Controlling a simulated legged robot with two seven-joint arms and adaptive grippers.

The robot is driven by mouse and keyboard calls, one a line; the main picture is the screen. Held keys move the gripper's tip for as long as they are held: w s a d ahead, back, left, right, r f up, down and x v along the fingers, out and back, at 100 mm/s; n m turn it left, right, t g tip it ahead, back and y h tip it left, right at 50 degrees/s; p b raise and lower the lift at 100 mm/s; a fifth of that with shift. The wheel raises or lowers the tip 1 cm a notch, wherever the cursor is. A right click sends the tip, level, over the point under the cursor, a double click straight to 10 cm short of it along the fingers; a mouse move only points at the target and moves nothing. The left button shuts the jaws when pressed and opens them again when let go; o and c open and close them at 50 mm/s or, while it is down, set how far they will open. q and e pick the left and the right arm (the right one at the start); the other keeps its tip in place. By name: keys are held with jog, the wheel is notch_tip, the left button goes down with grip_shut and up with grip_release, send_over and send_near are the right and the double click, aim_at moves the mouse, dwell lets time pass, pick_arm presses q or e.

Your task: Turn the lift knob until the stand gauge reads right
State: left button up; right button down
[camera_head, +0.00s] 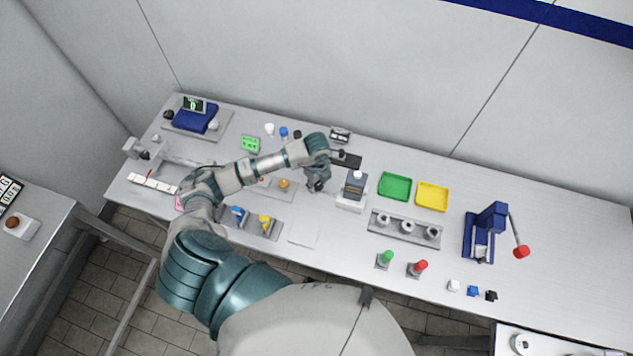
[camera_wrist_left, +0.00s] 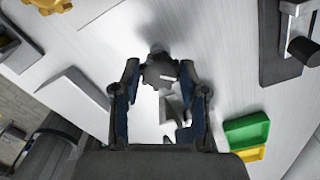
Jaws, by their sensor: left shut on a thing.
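My left gripper (camera_head: 317,186) reaches over the middle of the table and points down. In the left wrist view its two fingers (camera_wrist_left: 158,78) are shut on a dark grey rounded piece, which I take to be the lift knob (camera_wrist_left: 158,74). A small stand with a white base (camera_head: 350,202) and a dark grey block on top is just right of the gripper; its pale side (camera_wrist_left: 172,108) seems to show beyond the fingers in the wrist view. I cannot make out the stand gauge or its reading. My right gripper is not in view.
A green tray (camera_head: 395,186) and a yellow tray (camera_head: 433,196) lie to the right. A black slab (camera_head: 348,160) lies behind the gripper. A grey rack with several round holders (camera_head: 404,229) stands front right.

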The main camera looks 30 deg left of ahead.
aim_at(317, 185)
pick_arm(q)
jog(key=shift+s+d+f, duration=0.15)
jog(key=shift+f, duration=0.05)
jog(key=o, duration=1.1)
jog(key=shift+o, duration=0.2)
jog(key=shift+r, duration=0.1)
jog(key=shift+r, duration=0.1)
jog(key=shift+w+r, duration=0.2)
jog(key=shift+r, duration=0.1)
notch_tip(317, 185, up, 11)
